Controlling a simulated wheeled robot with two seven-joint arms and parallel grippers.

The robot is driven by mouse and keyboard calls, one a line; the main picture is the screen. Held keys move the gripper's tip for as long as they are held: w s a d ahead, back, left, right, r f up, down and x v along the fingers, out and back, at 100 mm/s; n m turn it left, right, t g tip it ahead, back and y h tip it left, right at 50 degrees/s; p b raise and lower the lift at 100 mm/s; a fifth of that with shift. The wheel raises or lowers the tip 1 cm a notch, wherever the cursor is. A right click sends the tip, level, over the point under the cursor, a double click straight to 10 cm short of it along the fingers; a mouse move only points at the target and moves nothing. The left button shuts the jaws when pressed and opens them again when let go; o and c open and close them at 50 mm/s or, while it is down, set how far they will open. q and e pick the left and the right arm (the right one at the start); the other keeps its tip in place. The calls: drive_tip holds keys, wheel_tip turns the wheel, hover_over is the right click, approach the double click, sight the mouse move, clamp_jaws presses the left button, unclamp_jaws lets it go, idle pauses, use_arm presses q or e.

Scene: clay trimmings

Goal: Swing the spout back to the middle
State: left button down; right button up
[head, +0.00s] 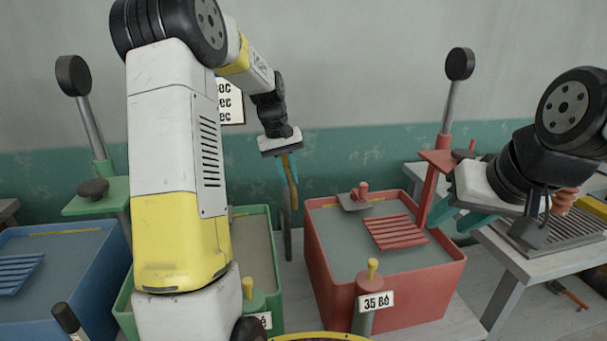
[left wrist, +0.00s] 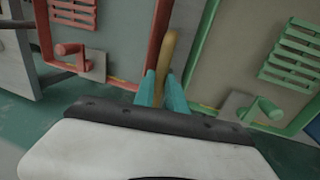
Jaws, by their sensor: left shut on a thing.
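My left gripper (head: 287,165) is shut on a tan-yellow rod, which looks like the spout (head: 293,193). The rod hangs down from the teal fingers above the gap between the green tank (head: 273,240) and the red tank (head: 318,262). In the left wrist view the spout (left wrist: 169,48) runs between the fingers (left wrist: 162,88), along the gap between the two tanks. What it joins to is not clear. My right gripper (head: 455,220) is empty, its teal fingers apart, beside the red tank's right rim.
A grey upright post (head: 287,232) stands between the tanks. The red post (head: 433,180) with a black knob rises beside my right gripper. A blue tank (head: 88,285) stands at the left. A side table (head: 540,265) with a slatted tray is at the right.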

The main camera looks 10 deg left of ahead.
idle(0.3)
use_arm(q)
drive_tip(key=c, duration=1.4)
unclamp_jaws()
drive_tip(key=shift+o, duration=0.2)
drive_tip(key=shift+r, duration=0.15)
wheel_tip(320, 180, up, 8)
drive_tip(key=a, duration=0.1)
drive_tip(key=shift+s+a+f, duration=0.25)
